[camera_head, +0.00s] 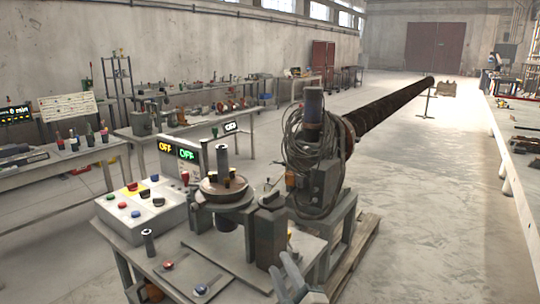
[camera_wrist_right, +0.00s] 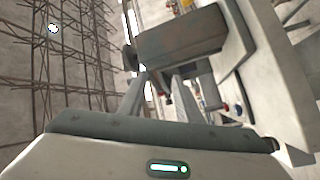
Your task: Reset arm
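My right gripper (camera_head: 282,265) is low in the head view, in front of the workbench and just below the grey clamp block of the positioner (camera_head: 223,188). Its two fingers stand apart with nothing seen between them. In the right wrist view the gripper (camera_wrist_right: 158,85) also shows its fingers apart, with a grey block (camera_wrist_right: 180,42) beyond them. Whether the fingers touch anything is unclear, but they look free. The long dark auger (camera_head: 395,105) runs back from the motor unit (camera_head: 318,165). My left gripper is not in view.
The control box (camera_head: 143,208) with coloured buttons stands at the bench's left, under a display (camera_head: 180,152) reading OFF. Side tables (camera_head: 60,158) with tools line the left. A long bench (camera_head: 515,140) runs along the right. The floor (camera_head: 440,220) between is clear.

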